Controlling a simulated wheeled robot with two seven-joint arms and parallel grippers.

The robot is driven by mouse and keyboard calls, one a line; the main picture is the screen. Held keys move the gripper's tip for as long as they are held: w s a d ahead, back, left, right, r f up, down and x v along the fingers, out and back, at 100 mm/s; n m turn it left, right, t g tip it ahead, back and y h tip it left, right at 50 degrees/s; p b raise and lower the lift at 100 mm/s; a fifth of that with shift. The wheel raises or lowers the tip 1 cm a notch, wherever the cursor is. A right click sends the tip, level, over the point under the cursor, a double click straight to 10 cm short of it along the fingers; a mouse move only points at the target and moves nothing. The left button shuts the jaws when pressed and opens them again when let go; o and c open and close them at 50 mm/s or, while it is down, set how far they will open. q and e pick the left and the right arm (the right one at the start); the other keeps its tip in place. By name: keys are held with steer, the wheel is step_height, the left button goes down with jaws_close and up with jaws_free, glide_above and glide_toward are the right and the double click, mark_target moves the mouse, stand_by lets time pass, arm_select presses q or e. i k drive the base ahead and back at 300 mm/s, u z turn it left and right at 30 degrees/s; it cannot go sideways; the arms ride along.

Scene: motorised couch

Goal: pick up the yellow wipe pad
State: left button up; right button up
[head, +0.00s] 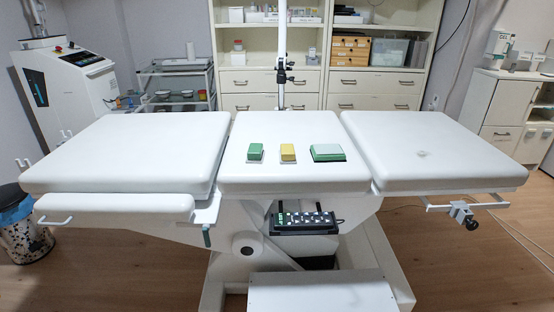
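The yellow wipe pad (287,151) lies on the middle section of the white couch (235,183), with a pale base showing under its front edge. A dark green pad (255,151) lies just left of it, also with a pale base. The three stand apart in a row with small gaps. Neither of my grippers shows in the head view, so their state is hidden.
The left couch section (130,150) is bare; the right one (430,150) has a small mark. A black control box (305,222) hangs below the middle front edge. A metal clamp (464,214) juts out at right. A thin pole (281,60) stands behind the couch.

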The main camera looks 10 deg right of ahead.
mark_target(286, 154)
steer(key=u, duration=1.3)
steer(key=i, duration=1)
steer(key=z, duration=0.35)
